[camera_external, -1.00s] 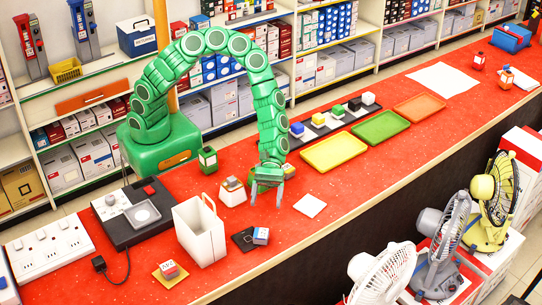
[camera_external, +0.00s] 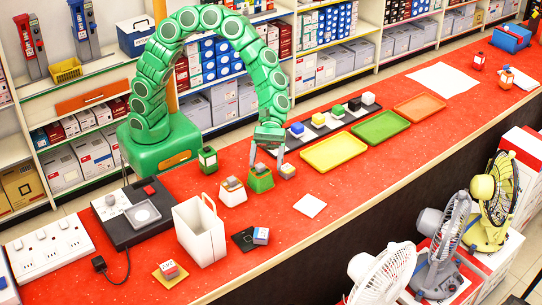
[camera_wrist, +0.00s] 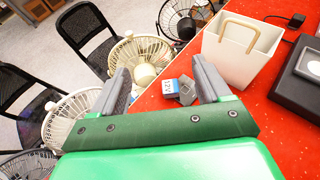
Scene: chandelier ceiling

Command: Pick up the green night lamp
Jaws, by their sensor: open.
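A small green lamp-like piece with a tapered body and a pale top (camera_external: 260,183) stands upright on the red counter, right of a similar white one (camera_external: 232,196). A dark green lantern-shaped piece (camera_external: 208,160) stands farther left, near my base. I cannot tell for sure which of the two green pieces is the night lamp. My gripper (camera_external: 266,162) is open and empty, its fingers pointing down at the tapered green piece. I cannot tell whether they touch it. In the wrist view, my gripper (camera_wrist: 160,68) shows spread fingers; neither green piece can be made out there.
A small grey block (camera_external: 288,171) sits close on the right of the tapered piece. Yellow (camera_external: 334,152) and green trays (camera_external: 381,127) are right.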

